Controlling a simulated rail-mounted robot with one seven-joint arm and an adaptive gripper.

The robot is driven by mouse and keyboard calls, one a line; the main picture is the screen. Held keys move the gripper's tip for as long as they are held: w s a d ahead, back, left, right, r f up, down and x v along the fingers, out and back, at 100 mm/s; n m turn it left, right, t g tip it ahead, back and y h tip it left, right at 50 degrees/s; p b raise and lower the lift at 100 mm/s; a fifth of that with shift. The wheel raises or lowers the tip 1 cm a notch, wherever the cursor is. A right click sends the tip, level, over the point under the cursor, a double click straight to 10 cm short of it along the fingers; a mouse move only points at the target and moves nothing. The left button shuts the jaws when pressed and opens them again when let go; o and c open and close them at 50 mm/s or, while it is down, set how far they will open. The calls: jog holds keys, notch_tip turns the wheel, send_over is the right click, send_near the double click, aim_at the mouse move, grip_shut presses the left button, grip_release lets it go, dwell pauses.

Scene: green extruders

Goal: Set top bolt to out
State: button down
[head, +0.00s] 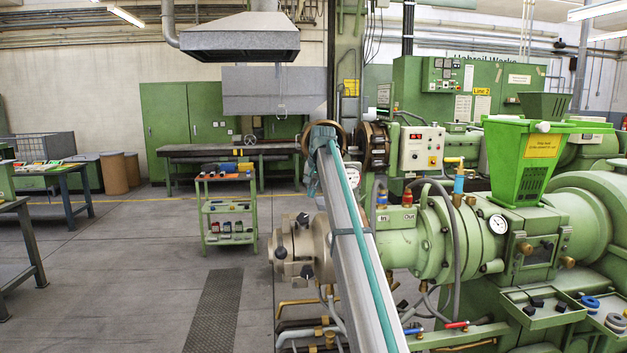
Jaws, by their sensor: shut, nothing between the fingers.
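The pale beige round end flange (318,245) of the green extruder is left of centre in the head view, with several dark bolts on its face. The uppermost one I can see, probably the top bolt (303,220), is a small dark knob at the flange's upper left. It is too small to tell whether it is in or out. Other dark bolts show at the left (281,252) and lower down (307,272). My arm crosses in front of the flange's right side and hides part of it.
The extruder barrel (400,248) with hoses, a gauge (498,224) and a green hopper (527,160) fills the right. Pipes (325,333) run below the flange. A green tool trolley (228,208) stands behind on the left. The floor left of the flange is clear.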

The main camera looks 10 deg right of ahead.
jog(key=f, duration=0.1)
jog(key=s+a+f+p, duration=0.1)
jog(key=f, duration=0.1)
jog(key=a+f+p, duration=0.1)
jog(key=f, duration=0.1)
jog(key=shift+s, duration=0.3)
